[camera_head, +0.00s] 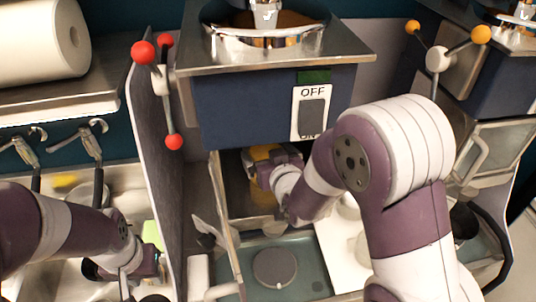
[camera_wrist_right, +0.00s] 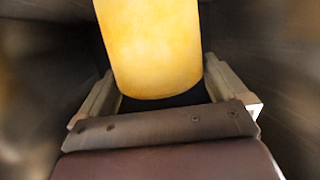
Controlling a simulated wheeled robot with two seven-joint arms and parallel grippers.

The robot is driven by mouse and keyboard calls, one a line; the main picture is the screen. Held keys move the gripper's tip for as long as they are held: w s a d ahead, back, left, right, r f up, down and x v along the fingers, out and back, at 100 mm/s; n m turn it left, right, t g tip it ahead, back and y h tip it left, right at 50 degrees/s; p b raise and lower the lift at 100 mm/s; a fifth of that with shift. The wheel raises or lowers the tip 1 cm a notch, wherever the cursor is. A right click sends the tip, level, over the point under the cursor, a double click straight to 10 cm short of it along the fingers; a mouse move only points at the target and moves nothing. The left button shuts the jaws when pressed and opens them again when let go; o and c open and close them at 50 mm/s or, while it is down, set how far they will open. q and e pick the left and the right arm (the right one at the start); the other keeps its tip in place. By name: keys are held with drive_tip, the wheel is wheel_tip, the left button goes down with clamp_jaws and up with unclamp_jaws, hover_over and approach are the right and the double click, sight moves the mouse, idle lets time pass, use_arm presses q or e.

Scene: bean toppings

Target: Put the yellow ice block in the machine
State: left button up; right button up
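The yellow ice block (camera_head: 262,190) is partly hidden behind my right gripper inside the open front of the blue machine (camera_head: 235,105). In the right wrist view the block (camera_wrist_right: 152,50) is a smooth yellow cylinder between the two fingers. My right gripper (camera_head: 268,170) reaches into the machine's cavity; its fingers lie close along both sides of the block and appear shut on it. The dark surroundings hide what the block's far end touches. My left gripper (camera_head: 130,268) is low at the left, beside a light green item (camera_head: 152,235); its fingers are unclear.
The machine has a steel top, an OFF/ON switch (camera_head: 312,113) and a red-knobbed handle (camera_head: 157,75) at its left. A grey round disc (camera_head: 275,267) lies below on the teal tray (camera_head: 310,270). A second machine (camera_head: 490,85) stands right. A paper roll (camera_head: 40,40) sits top left.

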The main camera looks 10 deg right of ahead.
drive_tip(key=shift+w, duration=0.2)
drive_tip(key=shift+r+p, duration=0.3)
drive_tip(key=shift+p, duration=0.1)
drive_tip(key=p+v, duration=0.1)
drive_tip(key=v, duration=1.1)
drive_tip(key=s+d+f+g+h, duration=0.1)
drive_tip(key=s+d+f+g, duration=0.2)
drive_tip(key=s+f+g, duration=0.2)
drive_tip(key=s+d+f+m+g+h, duration=0.1)
drive_tip(key=s+d+f+g, duration=0.2)
drive_tip(key=s+f+g, duration=0.2)
drive_tip(key=g, duration=0.3)
drive_tip(key=shift+d, duration=0.15)
drive_tip(key=shift+s, duration=0.15)
